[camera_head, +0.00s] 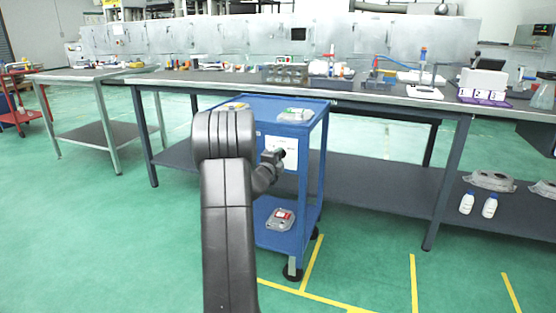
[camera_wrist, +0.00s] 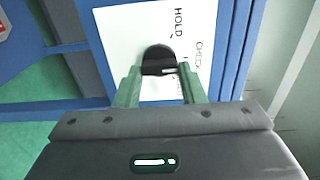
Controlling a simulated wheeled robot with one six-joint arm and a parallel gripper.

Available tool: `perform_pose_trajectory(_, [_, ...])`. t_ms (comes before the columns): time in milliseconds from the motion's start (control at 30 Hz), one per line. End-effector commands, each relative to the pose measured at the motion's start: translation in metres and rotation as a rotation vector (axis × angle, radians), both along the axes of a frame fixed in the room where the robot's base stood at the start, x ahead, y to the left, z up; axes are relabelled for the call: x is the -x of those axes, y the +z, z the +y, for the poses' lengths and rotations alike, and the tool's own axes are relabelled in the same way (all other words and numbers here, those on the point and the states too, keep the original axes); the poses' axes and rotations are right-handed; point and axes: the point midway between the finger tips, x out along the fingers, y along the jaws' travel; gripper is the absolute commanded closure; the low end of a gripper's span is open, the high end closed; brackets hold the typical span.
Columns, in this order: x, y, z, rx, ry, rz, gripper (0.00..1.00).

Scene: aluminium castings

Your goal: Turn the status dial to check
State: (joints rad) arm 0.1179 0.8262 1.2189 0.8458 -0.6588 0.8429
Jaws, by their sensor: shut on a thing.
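The status dial (camera_wrist: 158,56) is a black knob on a white panel (camera_wrist: 120,40) in the wrist view. The words HOLD and CHECK are printed on the panel beside it, above and to the right of the knob. A pale mark on the knob faces roughly right; I cannot tell exactly which label it lines up with. My gripper (camera_wrist: 160,82) has its two green-tinted fingers on either side of the knob, shut on it. In the head view my gripper (camera_head: 274,158) is against the white panel (camera_head: 288,142) on the blue cart, and the dial is mostly hidden there.
The blue cart (camera_head: 313,175) carries parts on its top and a grey casting with a red piece (camera_head: 281,219) on its lower shelf. A long workbench (camera_head: 370,92) stands behind it. Green floor is open at the left, with yellow lines at right.

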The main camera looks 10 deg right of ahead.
Motion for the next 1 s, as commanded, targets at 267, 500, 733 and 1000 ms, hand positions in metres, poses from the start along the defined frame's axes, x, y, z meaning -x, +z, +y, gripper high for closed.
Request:
perform_pose_trajectory(267, [0.0, -0.001, 0.0, 0.0, 0.0, 0.001, 0.42])
perform_pose_trajectory(500, [0.003, 0.0, 0.002, 0.001, 0.0, 0.001, 0.42])
perform_pose_trajectory(733, [0.029, 0.001, 0.021, 0.0, 0.002, 0.002, 0.42])
perform_pose_trajectory(1000, [0.077, 0.001, 0.053, 0.001, 0.002, 0.003, 0.42])
